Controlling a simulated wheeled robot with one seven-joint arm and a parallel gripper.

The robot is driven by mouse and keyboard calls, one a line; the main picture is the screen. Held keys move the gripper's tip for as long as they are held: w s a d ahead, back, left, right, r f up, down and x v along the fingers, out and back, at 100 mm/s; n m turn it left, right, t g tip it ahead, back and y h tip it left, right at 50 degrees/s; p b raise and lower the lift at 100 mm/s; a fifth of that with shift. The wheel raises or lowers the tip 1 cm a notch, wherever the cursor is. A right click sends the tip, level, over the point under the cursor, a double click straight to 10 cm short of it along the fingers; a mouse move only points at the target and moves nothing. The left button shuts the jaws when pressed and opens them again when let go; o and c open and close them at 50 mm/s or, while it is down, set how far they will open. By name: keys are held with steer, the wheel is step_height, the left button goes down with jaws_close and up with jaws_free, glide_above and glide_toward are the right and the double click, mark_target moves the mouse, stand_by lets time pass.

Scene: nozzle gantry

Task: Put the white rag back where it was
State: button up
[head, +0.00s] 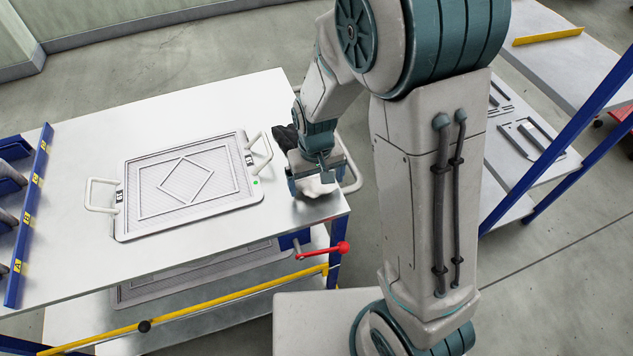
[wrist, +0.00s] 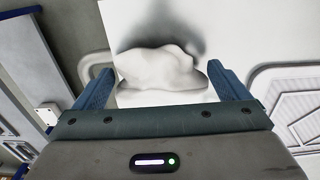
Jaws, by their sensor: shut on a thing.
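The white rag (head: 318,187) is a crumpled cloth at the right end of the metal table (head: 75,245), near the front corner. My gripper (head: 314,178) points down over it and is shut on it. In the wrist view the rag (wrist: 160,72) bulges between the two blue fingers of my gripper (wrist: 163,92). A dark shadow lies on the tabletop just beyond the rag. I cannot tell whether the rag touches the table.
A framed mesh tray (head: 225,204) with two handles lies left of my gripper. A blue rail (head: 30,215) with yellow letter labels stands at the left. A red-knobbed lever (head: 342,248) sticks out below the table's front right corner. Another table (head: 500,205) with flat parts is at the right.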

mark_target(316, 181)
steer(key=shift+f, duration=0.8)
steer(key=shift+f, duration=0.2)
steer(key=o, duration=0.6)
steer(key=shift+r, duration=0.15)
step_height(316, 181, up, 12)
steer(key=s+d+r+m+t, duration=0.1)
steer(key=s+d+r, duration=0.1)
steer(key=s+d, duration=0.2)
steer(key=s+d+r+m+t, duration=0.1)
steer(key=s+d+r, duration=0.2)
steer(key=s+d, duration=0.1)
steer(key=s+d+r+m, duration=0.1)
steer(key=s+d+r, duration=0.2)
steer(key=s+d, duration=0.1)
steer(key=shift+t, duration=0.4)
